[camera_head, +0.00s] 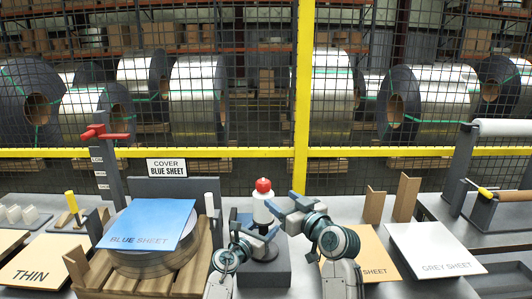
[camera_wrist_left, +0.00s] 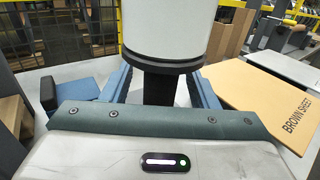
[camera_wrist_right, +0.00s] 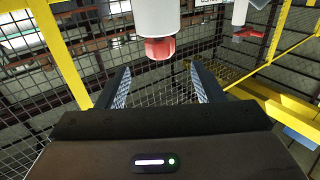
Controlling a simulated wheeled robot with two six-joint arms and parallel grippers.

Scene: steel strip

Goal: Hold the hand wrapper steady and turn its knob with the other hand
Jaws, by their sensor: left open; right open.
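The hand wrapper stands upright on a dark block (camera_head: 264,274). It has a white roll (camera_head: 262,207), a red knob (camera_head: 263,185) on top and a dark handle (camera_wrist_left: 160,85) below the roll. My left gripper (camera_head: 262,234) is open, with its fingers on either side of the dark handle in the left wrist view; contact cannot be told. My right gripper (camera_head: 284,207) is open and empty, to the right of the roll and lower than the knob in the head view. The right wrist view shows the red knob (camera_wrist_right: 160,48) beyond and between its fingertips, apart from them.
A blue sheet (camera_head: 150,224) lies on a coil in a wooden cradle at left. A brown sheet (camera_head: 362,250) and a grey sheet (camera_head: 434,249) lie at right. Wooden uprights (camera_head: 405,198) stand behind the brown sheet. A yellow-framed mesh fence (camera_head: 303,100) runs behind the tables.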

